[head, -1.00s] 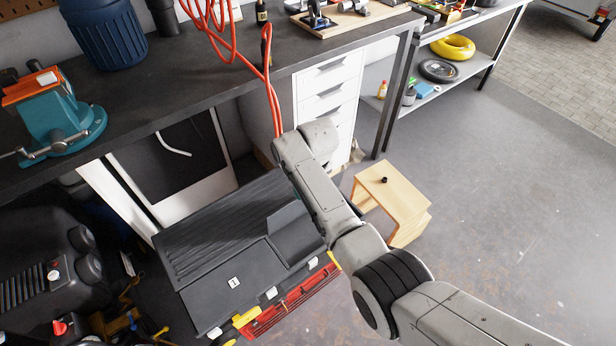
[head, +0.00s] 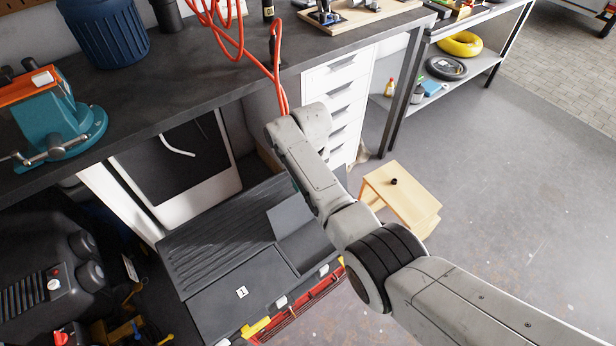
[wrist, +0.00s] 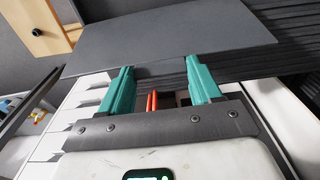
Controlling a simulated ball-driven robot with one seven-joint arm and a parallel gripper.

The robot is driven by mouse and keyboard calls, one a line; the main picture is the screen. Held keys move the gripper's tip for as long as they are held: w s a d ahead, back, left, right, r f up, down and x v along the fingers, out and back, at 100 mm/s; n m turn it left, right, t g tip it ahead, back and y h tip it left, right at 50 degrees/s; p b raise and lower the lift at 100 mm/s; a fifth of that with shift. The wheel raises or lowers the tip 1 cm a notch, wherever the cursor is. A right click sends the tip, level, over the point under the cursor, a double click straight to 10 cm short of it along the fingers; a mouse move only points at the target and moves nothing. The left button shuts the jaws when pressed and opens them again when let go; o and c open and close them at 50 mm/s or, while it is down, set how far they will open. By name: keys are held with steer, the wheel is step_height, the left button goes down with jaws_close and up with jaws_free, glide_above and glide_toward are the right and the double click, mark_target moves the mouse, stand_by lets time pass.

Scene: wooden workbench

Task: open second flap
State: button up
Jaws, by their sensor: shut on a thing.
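The dark grey toolbox (head: 215,240) stands on the floor below the workbench. Its flap marked 1 (head: 242,292) lies flat at the front left. A second, smaller flap (head: 290,215) to the right is tilted up, with a recess (head: 308,247) beside it. In the wrist view the flap (wrist: 170,35) is a broad dark panel across the tips of my gripper (wrist: 158,66). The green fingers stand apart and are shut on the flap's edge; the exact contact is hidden. In the head view my arm hides most of the gripper.
The workbench (head: 200,70) with a teal vise (head: 58,122) overhangs behind. White drawers (head: 335,95) stand behind my arm. A small wooden stool (head: 405,195) is on the right. A dark machine (head: 50,265) is at the left.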

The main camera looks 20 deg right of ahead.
steer(key=shift+w+r, duration=0.15)
steer(key=shift+w, duration=0.05)
steer(key=o, duration=1.5)
steer(key=shift+s, duration=0.15)
steer(key=r, duration=1)
steer(key=shift+s+d+r, duration=0.1)
steer(key=shift+s+r, duration=0.2)
steer(key=shift+r, duration=0.05)
